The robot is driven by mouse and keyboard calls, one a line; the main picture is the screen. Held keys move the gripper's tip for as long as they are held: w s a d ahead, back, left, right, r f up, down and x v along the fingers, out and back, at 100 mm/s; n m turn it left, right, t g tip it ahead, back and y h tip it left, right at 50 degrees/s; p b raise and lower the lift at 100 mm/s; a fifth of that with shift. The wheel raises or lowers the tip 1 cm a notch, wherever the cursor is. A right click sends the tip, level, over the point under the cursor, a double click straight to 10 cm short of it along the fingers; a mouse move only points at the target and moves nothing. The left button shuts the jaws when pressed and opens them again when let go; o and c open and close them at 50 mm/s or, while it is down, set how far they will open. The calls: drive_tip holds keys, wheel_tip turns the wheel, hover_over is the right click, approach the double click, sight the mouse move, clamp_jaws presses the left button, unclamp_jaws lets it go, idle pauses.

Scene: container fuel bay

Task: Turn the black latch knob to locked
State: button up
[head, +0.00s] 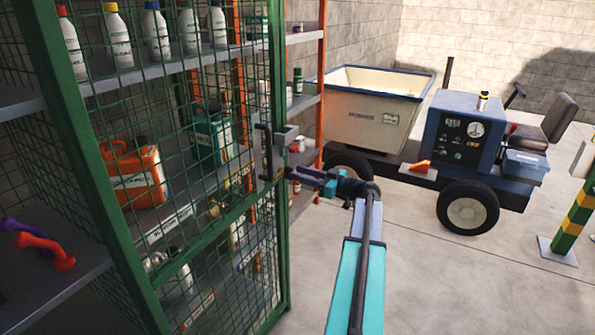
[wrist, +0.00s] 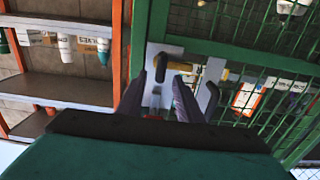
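The black latch knob (wrist: 160,65) shows in the wrist view on a pale latch plate (wrist: 173,50), with a brass-coloured bar reaching right from it. The plate is on the green frame of the mesh cage door (head: 279,85). My gripper (wrist: 158,84) is open, with its two dark fingers apart and the knob in line with the gap between their tips. I see nothing held, and cannot tell whether the fingers touch the knob. In the head view my gripper (head: 290,178) is right beside the latch area, and the knob cannot be made out there.
A black upright door handle (head: 266,152) is left of the latch. Green wire mesh and shelves with bottles and an orange canister (head: 137,175) lie behind the door. A cart (head: 368,110) and blue vehicle (head: 455,140) stand behind right.

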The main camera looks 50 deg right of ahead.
drive_tip(key=shift+x, duration=1.15)
clamp_jaws()
drive_tip(key=shift+d, duration=0.1)
